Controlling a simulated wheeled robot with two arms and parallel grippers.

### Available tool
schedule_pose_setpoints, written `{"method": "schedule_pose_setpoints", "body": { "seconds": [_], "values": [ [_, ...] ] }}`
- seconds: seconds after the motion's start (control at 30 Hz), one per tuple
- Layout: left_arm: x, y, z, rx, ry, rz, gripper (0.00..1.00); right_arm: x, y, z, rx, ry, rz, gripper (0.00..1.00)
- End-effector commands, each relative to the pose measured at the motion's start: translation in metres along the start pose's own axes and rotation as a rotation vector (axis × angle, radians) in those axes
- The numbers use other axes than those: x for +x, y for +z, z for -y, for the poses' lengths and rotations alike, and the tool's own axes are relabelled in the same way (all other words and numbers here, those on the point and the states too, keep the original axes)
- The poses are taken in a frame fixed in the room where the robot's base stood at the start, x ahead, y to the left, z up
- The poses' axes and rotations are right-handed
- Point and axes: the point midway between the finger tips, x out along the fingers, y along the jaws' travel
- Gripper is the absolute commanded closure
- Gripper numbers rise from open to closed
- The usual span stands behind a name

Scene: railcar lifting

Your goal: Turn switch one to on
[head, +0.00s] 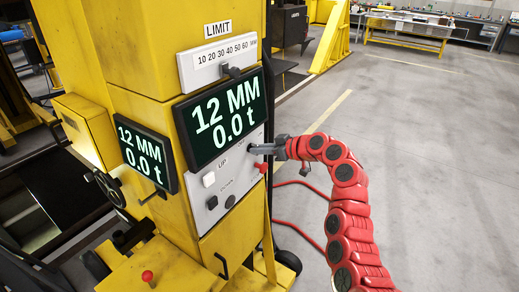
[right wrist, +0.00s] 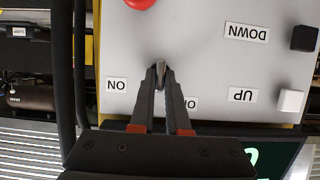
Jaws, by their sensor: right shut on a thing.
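Switch one (right wrist: 159,70) is a small dark lever knob on the grey control panel (right wrist: 190,50), which is upside down in the right wrist view. My right gripper (right wrist: 160,78) is shut on it, one finger on each side. An ON label (right wrist: 117,85) sits left of the knob in that view. Another label (right wrist: 190,103) is partly hidden by a finger. In the head view my right gripper (head: 256,150) reaches the panel's right edge and hides the knob. I cannot tell which position the knob is turned to. My left gripper is not in view.
A red button (head: 262,168) sits close under the gripper. A white UP button (head: 209,180) and a black DOWN button (head: 230,201) are on the panel. Displays (head: 222,117) above read 12 MM and 0.0 t. Open floor (head: 420,140) lies to the right.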

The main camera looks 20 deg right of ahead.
Motion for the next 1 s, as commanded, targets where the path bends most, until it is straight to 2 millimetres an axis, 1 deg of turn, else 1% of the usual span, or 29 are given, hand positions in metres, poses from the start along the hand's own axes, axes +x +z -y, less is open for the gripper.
{"method": "schedule_pose_setpoints", "body": {
  "seconds": [0.27, 0.47, 0.67, 1.0],
  "values": [
    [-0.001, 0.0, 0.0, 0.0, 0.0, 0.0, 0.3, 0.0, 0.0, 0.0, 0.006, -0.003, 0.0, 1.0],
    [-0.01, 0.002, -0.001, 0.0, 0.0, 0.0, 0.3, 0.001, 0.001, -0.001, 0.053, -0.024, 0.001, 1.0],
    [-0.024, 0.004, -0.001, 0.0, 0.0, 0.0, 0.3, 0.001, 0.002, -0.003, 0.173, -0.072, 0.001, 1.0],
    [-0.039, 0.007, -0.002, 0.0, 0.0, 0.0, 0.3, 0.002, 0.002, -0.005, 0.468, -0.194, 0.001, 1.0]
  ]
}}
